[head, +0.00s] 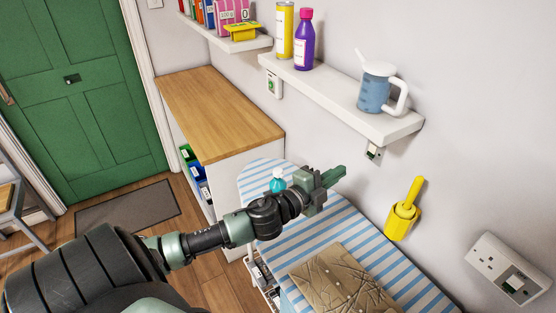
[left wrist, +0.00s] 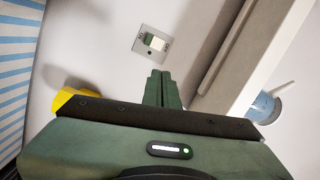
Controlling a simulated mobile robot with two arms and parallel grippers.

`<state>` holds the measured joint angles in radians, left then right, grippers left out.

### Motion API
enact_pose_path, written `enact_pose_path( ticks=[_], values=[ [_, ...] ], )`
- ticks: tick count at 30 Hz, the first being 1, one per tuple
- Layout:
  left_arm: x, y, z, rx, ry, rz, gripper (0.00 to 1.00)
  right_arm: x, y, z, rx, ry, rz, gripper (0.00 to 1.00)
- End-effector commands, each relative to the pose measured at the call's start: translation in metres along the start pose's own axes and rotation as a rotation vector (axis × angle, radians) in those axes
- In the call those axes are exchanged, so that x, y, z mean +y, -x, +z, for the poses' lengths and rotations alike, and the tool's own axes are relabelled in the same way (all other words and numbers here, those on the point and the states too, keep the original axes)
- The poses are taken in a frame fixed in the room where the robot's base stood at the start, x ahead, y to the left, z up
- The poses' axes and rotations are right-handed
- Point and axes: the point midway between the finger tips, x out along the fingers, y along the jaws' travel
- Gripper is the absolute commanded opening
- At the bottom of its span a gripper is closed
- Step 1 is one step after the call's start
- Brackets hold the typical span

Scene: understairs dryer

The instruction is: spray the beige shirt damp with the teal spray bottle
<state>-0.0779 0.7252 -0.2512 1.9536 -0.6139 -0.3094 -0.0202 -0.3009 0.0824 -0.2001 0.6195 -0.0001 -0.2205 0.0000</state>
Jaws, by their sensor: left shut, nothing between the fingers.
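The beige shirt (head: 345,281) lies folded and creased on the blue-and-white striped ironing board (head: 384,251) at the lower right of the head view. The teal spray bottle (head: 277,180) stands near the far left part of the board, partly hidden behind my left arm. My left gripper (head: 333,177) is shut and empty above the board, right of the bottle and apart from it. In the left wrist view its closed fingers (left wrist: 158,88) point towards a wall switch (left wrist: 152,42). My right gripper is not in view.
A wall shelf (head: 340,98) holds a blue jug (head: 374,92), a purple bottle (head: 304,40) and a yellow can (head: 284,31). A yellow holder with a handle (head: 402,217) hangs on the wall. A wood-topped cabinet (head: 219,108) stands behind the board.

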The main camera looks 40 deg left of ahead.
Motion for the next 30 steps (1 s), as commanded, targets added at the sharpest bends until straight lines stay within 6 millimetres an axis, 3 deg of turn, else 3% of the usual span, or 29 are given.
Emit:
enact_pose_path(
  ticks=[1, 4, 6, 8, 12, 15, 19, 24, 30],
  values=[
    [-0.017, -0.013, 0.002, 0.092, -0.142, -0.014, 0.0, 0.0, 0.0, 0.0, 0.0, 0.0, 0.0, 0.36],
    [-0.034, -0.025, 0.004, 0.271, -0.403, 0.004, 0.0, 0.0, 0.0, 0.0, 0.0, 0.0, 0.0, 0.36],
    [-0.04, -0.027, 0.016, 0.38, -0.583, 0.054, 0.0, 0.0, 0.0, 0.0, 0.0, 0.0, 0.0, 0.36],
    [-0.045, -0.025, 0.034, 0.46, -0.729, 0.119, 0.0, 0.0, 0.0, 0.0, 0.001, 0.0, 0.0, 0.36],
    [-0.057, -0.003, 0.098, 0.583, -1.001, 0.333, 0.0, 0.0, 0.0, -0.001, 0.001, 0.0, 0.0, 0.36],
    [-0.065, 0.016, 0.135, 0.62, -1.095, 0.462, 0.0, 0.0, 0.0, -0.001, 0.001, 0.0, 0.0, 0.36],
    [-0.075, 0.035, 0.166, 0.638, -1.152, 0.571, 0.0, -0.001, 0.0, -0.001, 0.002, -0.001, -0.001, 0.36],
    [-0.08, 0.046, 0.181, 0.646, -1.173, 0.627, 0.0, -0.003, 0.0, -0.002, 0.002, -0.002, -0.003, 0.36],
    [-0.08, 0.046, 0.181, 0.647, -1.173, 0.629, 0.0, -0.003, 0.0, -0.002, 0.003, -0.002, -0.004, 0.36]
  ],
)
